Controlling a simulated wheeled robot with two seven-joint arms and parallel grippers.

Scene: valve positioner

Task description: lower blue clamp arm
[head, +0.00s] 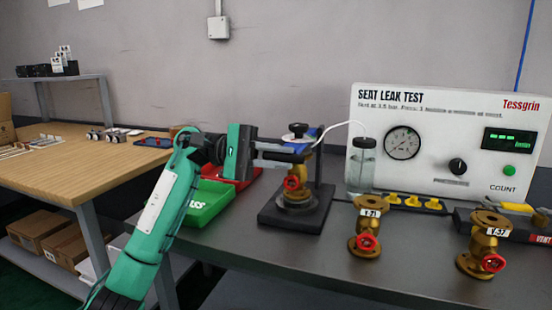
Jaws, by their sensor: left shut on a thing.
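The fingers hide part of the arm and the top of the valve. My right gripper is not in view.
A white leak test panel (450,135) stands behind a water bottle (361,170). Brass valves V-21 (367,228) and V-37 (484,245) stand to the right. A green tray (210,203) and a red tray (243,176) sit left of the stand.

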